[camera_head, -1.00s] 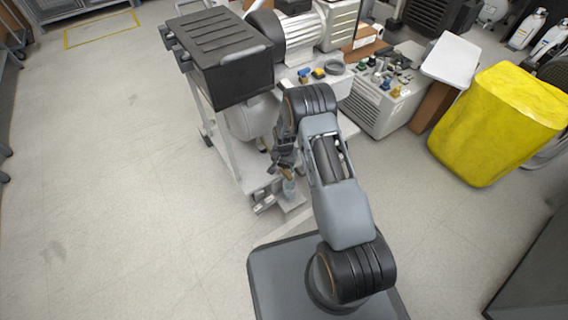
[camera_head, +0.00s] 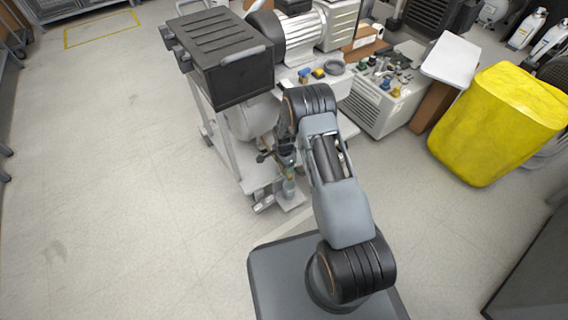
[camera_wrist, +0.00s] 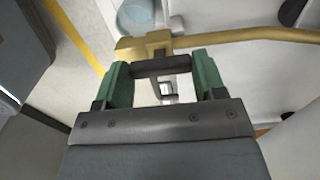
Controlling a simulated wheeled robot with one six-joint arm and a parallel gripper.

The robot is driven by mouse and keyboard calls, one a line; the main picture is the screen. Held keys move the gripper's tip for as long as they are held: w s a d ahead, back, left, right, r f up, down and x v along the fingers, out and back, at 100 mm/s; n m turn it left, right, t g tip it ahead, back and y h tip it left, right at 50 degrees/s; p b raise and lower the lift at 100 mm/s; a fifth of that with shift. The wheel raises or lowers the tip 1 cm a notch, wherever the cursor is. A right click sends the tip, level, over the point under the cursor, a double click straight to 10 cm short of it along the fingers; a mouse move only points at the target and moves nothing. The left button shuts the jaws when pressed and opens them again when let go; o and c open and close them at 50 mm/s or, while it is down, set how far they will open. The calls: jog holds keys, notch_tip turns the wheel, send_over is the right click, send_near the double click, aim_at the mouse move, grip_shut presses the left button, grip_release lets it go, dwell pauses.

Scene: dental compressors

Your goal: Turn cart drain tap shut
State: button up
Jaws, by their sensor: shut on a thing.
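The cart drain tap has a brass body (camera_wrist: 152,42) on a brass pipe (camera_wrist: 255,36) in the wrist view. Its dark bar handle (camera_wrist: 160,66) lies crosswise between the green fingers of my gripper (camera_wrist: 161,72). The fingers are shut on the handle, one at each end. In the head view my gripper (camera_head: 283,158) is low at the cart's near side, partly hidden by my arm. The tap is too small and covered there to tell its handle's angle. A pale blue container (camera_wrist: 136,14) is just beyond the tap.
The white cart (camera_head: 226,150) carries a black box (camera_head: 228,75) and a motor above my gripper. A grey unit (camera_head: 376,108) and a yellow-covered bin (camera_head: 490,125) stand to the right. The floor on the left (camera_head: 110,180) is clear.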

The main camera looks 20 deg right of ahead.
dwell(0.5)
jog(key=o, duration=0.9)
notch_tip(320, 180, up, 8)
jog(key=p, duration=0.3)
jog(key=shift+f, duration=0.25)
jog(key=shift+s, duration=0.1)
